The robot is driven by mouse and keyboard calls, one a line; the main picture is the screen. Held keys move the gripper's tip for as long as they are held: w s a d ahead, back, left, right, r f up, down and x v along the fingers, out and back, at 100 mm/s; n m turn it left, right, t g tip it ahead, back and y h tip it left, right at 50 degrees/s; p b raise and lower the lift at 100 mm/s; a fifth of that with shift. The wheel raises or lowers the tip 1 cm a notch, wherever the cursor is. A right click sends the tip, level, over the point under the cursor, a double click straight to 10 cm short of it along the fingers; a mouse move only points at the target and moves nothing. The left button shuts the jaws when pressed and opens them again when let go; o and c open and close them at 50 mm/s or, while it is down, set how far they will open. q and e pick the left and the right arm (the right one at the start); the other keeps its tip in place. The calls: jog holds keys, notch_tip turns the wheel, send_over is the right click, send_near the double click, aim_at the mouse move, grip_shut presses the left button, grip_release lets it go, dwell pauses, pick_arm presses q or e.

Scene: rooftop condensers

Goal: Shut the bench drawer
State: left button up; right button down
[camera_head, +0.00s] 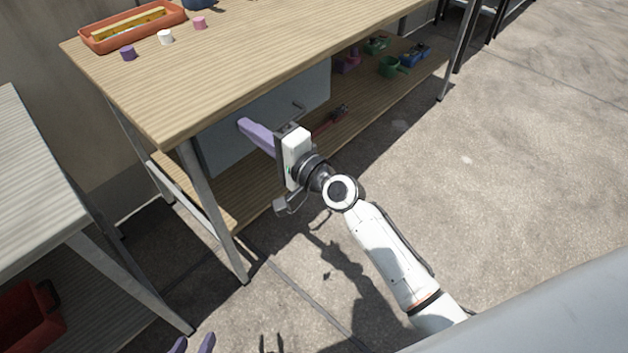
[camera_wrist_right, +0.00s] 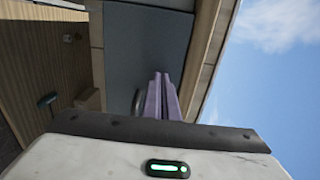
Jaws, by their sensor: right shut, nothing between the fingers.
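The bench drawer shows as a blue-grey front panel (camera_head: 312,88) under the wooden bench top, with a small bar handle (camera_head: 298,106). How far it stands out is hard to tell. In the right wrist view the panel (camera_wrist_right: 150,45) fills the middle, with the handle just left of the fingers. My right gripper (camera_head: 243,124) has its purple fingers shut and empty, pointing at the panel left of the handle; the fingers also show in the wrist view (camera_wrist_right: 160,85). I cannot tell whether they touch it. My left gripper (camera_head: 192,343) shows only two separated purple fingertips at the bottom edge.
The bench top (camera_head: 260,50) carries an orange tray (camera_head: 128,32) and small purple, white and pink pieces. The lower shelf (camera_head: 385,95) holds a green mug (camera_head: 390,67) and other items. Metal bench legs stand near my right arm. A grey table (camera_head: 35,185) stands left. Open paving lies right.

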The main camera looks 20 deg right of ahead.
jog(key=shift+w+a+r, duration=0.15)
jog(key=shift+r, duration=0.1)
